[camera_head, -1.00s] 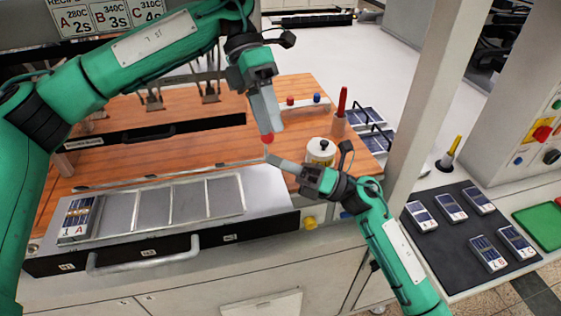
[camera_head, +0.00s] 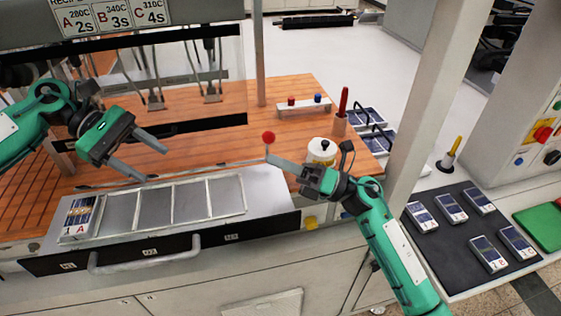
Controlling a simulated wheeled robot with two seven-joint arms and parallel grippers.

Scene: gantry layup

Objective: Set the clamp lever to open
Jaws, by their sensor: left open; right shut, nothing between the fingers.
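The clamp lever shows as a red ball knob (camera_head: 268,137) on a short thin upright stalk, at the right end of a long thin bar (camera_head: 205,168) behind the tray of cells. My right gripper (camera_head: 269,155) is shut and empty, its tips just below the knob by the stalk. I cannot tell whether they touch it. My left gripper (camera_head: 156,164) is open and empty, over the back edge of the tray, well left of the knob. Any mark for the lever's open position is not visible.
The framed tray (camera_head: 156,236) holds a cell marked A at its left end. A white pot (camera_head: 320,152) stands close behind my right gripper. A red stick in a holder (camera_head: 342,110) and a small rack (camera_head: 304,106) stand further back. A post (camera_head: 430,100) rises at right.

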